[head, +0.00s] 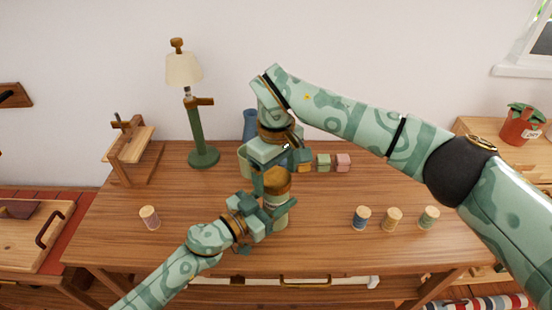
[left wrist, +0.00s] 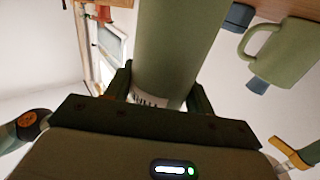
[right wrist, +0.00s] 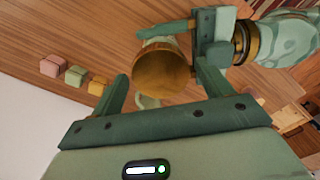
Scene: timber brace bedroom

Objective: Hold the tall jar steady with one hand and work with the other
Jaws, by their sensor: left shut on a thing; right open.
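The tall jar (head: 281,221) is a green cylinder with a brown wooden lid (head: 277,180), standing upright near the middle of the table. My left gripper (head: 264,208) is shut around the jar's body from the left; the left wrist view shows the green jar wall (left wrist: 176,45) between its fingers. My right gripper (head: 270,178) is open, just above and behind the lid. In the right wrist view the round lid (right wrist: 162,66) lies between and beyond the spread fingers. I cannot tell whether they touch it. The jar's lower body is partly hidden by my left gripper.
A green mug (left wrist: 283,52) and a blue vase (head: 250,124) stand behind the jar. Small blocks (head: 343,162) sit behind right. Several spools (head: 392,219) stand at right, one (head: 150,217) at left. A lamp (head: 203,140) and wooden stand (head: 133,150) are back left.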

